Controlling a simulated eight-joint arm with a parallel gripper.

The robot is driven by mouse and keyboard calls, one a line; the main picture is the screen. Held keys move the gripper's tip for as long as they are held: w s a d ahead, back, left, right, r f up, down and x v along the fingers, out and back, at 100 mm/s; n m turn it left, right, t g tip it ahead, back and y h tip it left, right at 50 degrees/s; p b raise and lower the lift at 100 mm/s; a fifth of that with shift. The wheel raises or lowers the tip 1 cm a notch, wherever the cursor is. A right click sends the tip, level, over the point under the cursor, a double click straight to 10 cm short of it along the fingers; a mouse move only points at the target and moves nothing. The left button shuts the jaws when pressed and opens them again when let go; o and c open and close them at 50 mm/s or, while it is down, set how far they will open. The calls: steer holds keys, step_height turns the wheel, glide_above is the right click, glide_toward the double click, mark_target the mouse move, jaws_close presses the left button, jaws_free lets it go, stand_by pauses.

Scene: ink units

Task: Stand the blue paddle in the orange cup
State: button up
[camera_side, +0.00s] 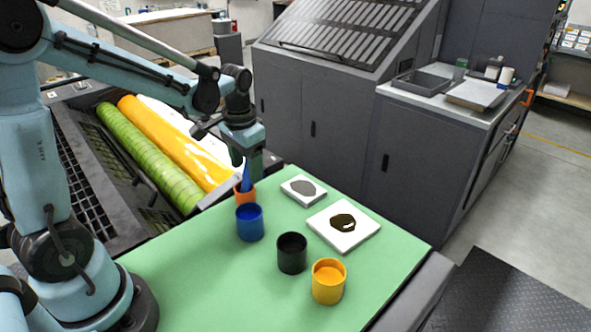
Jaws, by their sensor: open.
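The orange cup (246,197) stands at the back left edge of the green mat, behind the blue cup, which hides part of its lower front. The blue paddle (246,178) stands in the orange cup, nearly upright, with its upper part sticking out above the rim. My gripper (247,167) is open, pointing down right at the paddle's top. The fingers are small and dark here, and I cannot tell whether they touch the paddle. The paddle's lower end is hidden inside the cup.
On the green mat (200,270) stand a blue cup (250,226), a black cup (292,258) and a yellow cup (328,287). Two white tiles, one with a grey patch (303,188) and one with dark ink (343,222), lie to the right. The mat's front left is clear.

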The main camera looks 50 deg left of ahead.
step_height(320, 180, up, 11)
steer(key=shift+s+d+r, duration=0.2)
steer(key=shift+s+d, duration=0.15)
stand_by(0.3)
steer(key=s+d+f+t, duration=0.5)
steer(key=s+d+t, duration=0.1)
steer(key=d, duration=0.2)
steer(key=shift+s+d+f+h, duration=0.2)
steer(key=shift+s+f+h, duration=0.1)
steer(key=shift+f+h, duration=0.1)
stand_by(0.7)
